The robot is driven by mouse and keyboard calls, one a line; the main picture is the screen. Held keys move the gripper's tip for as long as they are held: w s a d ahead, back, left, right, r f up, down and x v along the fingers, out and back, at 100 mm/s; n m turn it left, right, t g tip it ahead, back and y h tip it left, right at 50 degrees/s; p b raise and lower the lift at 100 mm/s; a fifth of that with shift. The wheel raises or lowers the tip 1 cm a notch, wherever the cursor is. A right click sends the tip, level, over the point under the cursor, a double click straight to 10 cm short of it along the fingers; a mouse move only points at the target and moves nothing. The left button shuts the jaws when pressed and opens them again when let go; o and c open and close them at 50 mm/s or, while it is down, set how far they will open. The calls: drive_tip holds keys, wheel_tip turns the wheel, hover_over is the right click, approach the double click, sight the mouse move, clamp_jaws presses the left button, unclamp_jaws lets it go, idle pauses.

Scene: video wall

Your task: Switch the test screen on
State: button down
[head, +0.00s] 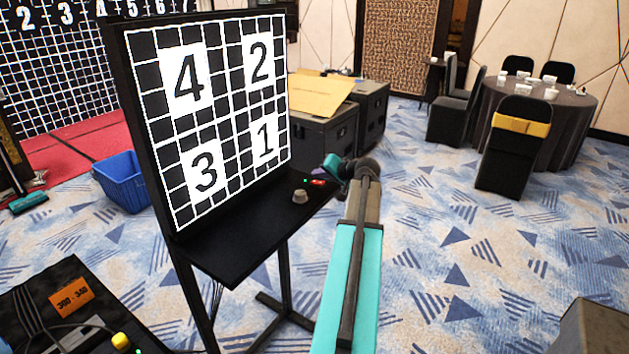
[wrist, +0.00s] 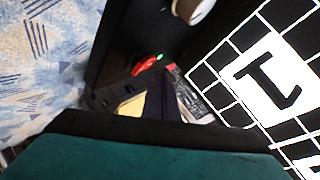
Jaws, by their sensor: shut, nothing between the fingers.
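The test screen (head: 222,110) stands upright in a black frame. It is lit and shows a white grid with the numbers 4, 2, 3 and 1; part of it shows in the wrist view (wrist: 270,78). A black shelf (head: 240,235) juts from its foot. At the shelf's right end are a red switch (head: 318,182), a small green light (head: 306,180) and a grey knob (head: 299,196). In the wrist view the red switch (wrist: 146,67) lies just beyond my fingertips. My gripper (head: 333,168) is shut and empty, close above the switch; contact cannot be told.
Black cases (head: 335,120) stand behind the screen. A blue basket (head: 122,182) sits on the floor at left. A black case with cables (head: 55,300) is at front left. A round table (head: 535,105) with chairs stands at back right. Carpet between is clear.

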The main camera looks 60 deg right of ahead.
drive_tip(key=shift+s+r, duration=0.1)
drive_tip(key=shift+r, duration=0.25)
drive_tip(key=r+p, duration=0.1)
drive_tip(key=r, duration=0.1)
drive_tip(key=s+r+p, duration=0.1)
drive_tip(key=r, duration=0.1)
drive_tip(key=shift+s+r, duration=0.2)
drive_tip(key=shift+r, duration=0.05)
idle(0.5)
idle(0.5)
